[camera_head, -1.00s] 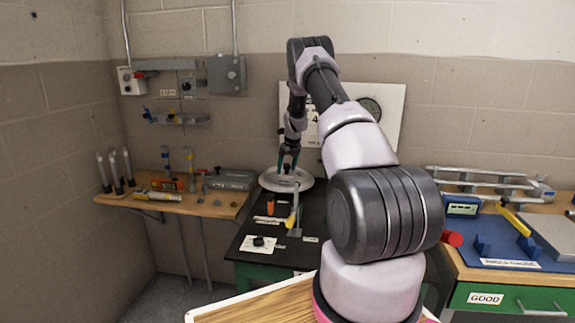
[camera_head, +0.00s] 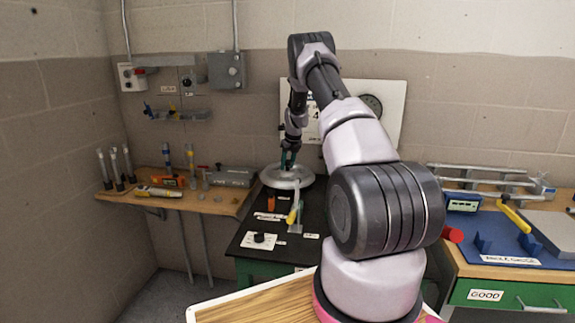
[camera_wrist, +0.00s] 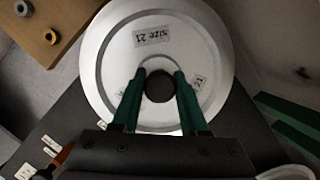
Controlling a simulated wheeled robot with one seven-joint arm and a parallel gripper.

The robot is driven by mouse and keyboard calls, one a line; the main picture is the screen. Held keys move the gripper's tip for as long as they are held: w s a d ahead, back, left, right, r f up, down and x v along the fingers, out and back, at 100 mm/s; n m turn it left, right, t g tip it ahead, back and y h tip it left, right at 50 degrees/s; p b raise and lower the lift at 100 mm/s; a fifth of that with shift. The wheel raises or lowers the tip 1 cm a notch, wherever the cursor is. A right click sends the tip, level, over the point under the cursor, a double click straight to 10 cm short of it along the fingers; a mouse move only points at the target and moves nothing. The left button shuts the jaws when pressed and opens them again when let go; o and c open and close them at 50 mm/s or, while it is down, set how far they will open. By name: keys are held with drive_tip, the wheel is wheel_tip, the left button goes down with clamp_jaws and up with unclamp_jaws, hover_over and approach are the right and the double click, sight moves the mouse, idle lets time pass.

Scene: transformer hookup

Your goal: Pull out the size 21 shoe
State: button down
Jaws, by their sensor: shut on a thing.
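The size 21 shoe is a pale grey round disc (camera_wrist: 112,62) with a "size 21" label, seen from above in the wrist view. In the head view the disc (camera_head: 272,178) rests at the far end of the black bench top. My gripper (camera_wrist: 160,78) has its two green fingers either side of a dark round piece at the disc's centre, and is shut on it. In the head view my gripper (camera_head: 287,162) points down over the disc. Whether the dark piece is a knob or a hole cannot be told. The fingertips' lower contact is hidden.
The black bench top (camera_head: 262,222) holds an orange-handled tool (camera_head: 271,203) and a yellow-handled tool (camera_head: 293,213). A wooden shelf (camera_head: 215,208) with bottles and tools lies left. A blue mat (camera_head: 490,240) with tools lies on the right bench. A white panel stands behind.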

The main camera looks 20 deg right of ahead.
idle(0.8)
drive_tip(key=c, duration=1.3)
unclamp_jaws()
clamp_jaws()
